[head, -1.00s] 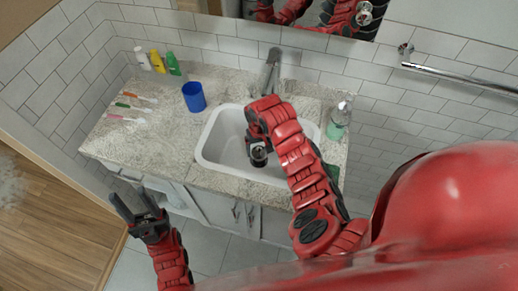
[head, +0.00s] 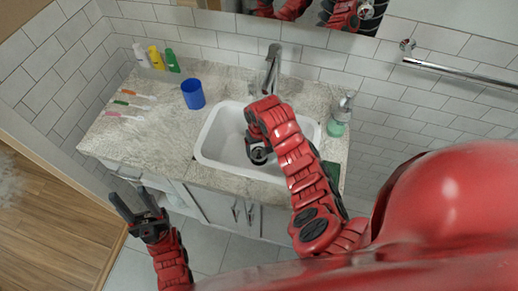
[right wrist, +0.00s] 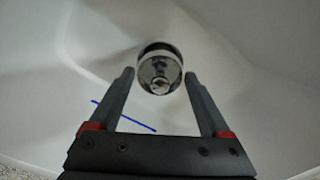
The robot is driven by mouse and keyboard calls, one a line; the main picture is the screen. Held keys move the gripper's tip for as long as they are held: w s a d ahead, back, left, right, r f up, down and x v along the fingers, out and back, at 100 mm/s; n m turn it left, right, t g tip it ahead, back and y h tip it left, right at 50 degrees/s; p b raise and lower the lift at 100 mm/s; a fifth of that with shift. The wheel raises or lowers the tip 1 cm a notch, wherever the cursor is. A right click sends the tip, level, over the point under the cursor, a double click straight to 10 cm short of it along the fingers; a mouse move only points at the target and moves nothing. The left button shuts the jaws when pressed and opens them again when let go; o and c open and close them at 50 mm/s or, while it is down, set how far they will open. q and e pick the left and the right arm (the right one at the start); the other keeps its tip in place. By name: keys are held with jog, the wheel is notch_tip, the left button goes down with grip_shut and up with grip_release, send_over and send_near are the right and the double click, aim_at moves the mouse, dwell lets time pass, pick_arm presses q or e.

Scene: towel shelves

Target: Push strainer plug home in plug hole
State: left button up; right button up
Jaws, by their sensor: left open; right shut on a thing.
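The strainer plug (right wrist: 160,66) is a round, shiny metal piece at the fingertips of my right gripper in the right wrist view. My right gripper (right wrist: 159,76) is shut on it, one finger on each side. In the head view my right gripper (head: 258,153) is down inside the white sink basin (head: 215,146). I cannot make out the plug hole; the plug, gripper and arm cover that part of the basin. My left gripper (head: 135,205) is open and empty, in front of the counter at the lower left.
A faucet (head: 272,65) stands behind the basin. A soap bottle (head: 338,118) is to its right, a blue cup (head: 193,94) to its left. Toothbrushes (head: 133,105) and several bottles (head: 156,58) are further left. The basin walls surround my right gripper.

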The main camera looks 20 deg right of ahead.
aim_at(259, 149)
jog(key=shift+f+b, duration=0.4)
jog(key=shift+f, duration=0.3)
jog(key=o, duration=1.2)
jog(key=shift+w+r, duration=0.1)
jog(key=shift+r, duration=0.45)
notch_tip(259, 149, up, 6)
jog(key=shift+r, duration=0.1)
notch_tip(259, 149, up, 10)
jog(key=p, duration=0.4)
jog(key=shift+s+p, duration=0.25)
jog(key=shift+p, duration=0.05)
